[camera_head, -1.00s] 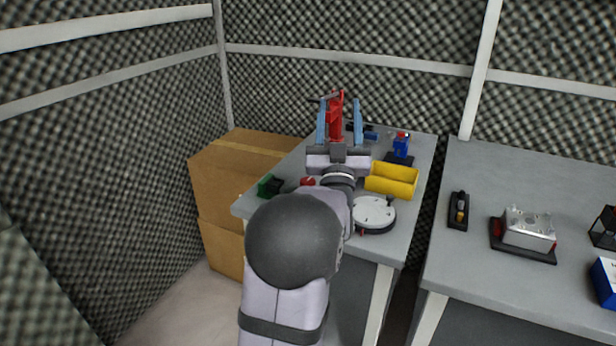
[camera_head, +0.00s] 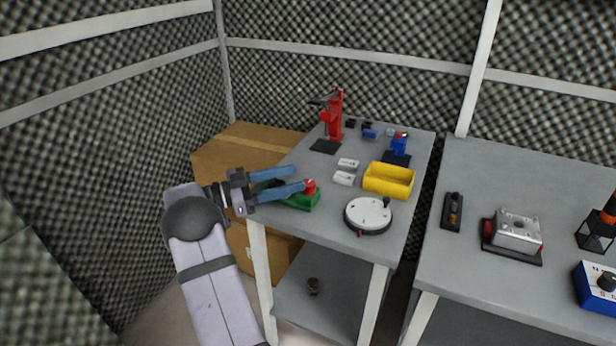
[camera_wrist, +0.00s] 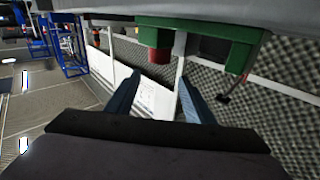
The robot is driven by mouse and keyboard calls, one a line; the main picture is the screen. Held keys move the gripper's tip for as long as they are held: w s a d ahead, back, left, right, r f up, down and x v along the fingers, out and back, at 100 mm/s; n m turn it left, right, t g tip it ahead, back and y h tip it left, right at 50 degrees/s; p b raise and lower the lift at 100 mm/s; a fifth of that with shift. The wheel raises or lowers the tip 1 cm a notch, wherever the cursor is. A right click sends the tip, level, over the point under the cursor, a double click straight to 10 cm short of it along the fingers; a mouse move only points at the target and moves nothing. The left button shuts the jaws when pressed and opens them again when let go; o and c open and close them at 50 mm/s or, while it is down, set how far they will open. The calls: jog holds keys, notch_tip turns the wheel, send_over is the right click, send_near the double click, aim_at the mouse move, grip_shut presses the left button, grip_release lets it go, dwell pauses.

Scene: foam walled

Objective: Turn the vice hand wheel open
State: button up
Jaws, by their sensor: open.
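A white round wheel (camera_head: 368,214) with a black knob lies flat near the front of the left table. A green fixture (camera_head: 297,200) with a red knob (camera_head: 310,186) sits at that table's left edge; the same fixture (camera_wrist: 205,35) and red knob (camera_wrist: 160,55) show in the wrist view. I cannot tell for sure which part is the vice hand wheel. My gripper (camera_head: 298,177) is open and empty, its blue fingers pointing right beside the green fixture. In the wrist view my gripper (camera_wrist: 160,80) has its fingertips apart, with the red knob above the gap.
A yellow bin (camera_head: 389,182), small white blocks (camera_head: 345,178), a red press (camera_head: 335,115) and a blue device (camera_head: 399,146) share the table. A silver block (camera_head: 517,232) stands on the right table. Cardboard boxes (camera_head: 235,150) are behind my arm.

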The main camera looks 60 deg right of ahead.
aim_at(308, 183)
jog(key=shift+w+a+f+n+y, duration=0.15)
jog(key=shift+w+a+f, duration=0.15)
jog(key=shift+a+f, duration=0.2)
jog(key=shift+w+a+f+n+y, duration=0.15)
jog(key=shift+w+a+f, duration=0.2)
jog(key=shift+f, duration=0.25)
jog(key=shift+p+x, duration=0.4)
jog(key=shift+x, duration=3.35)
jog(key=shift+f, duration=0.1)
jog(key=c, duration=1)
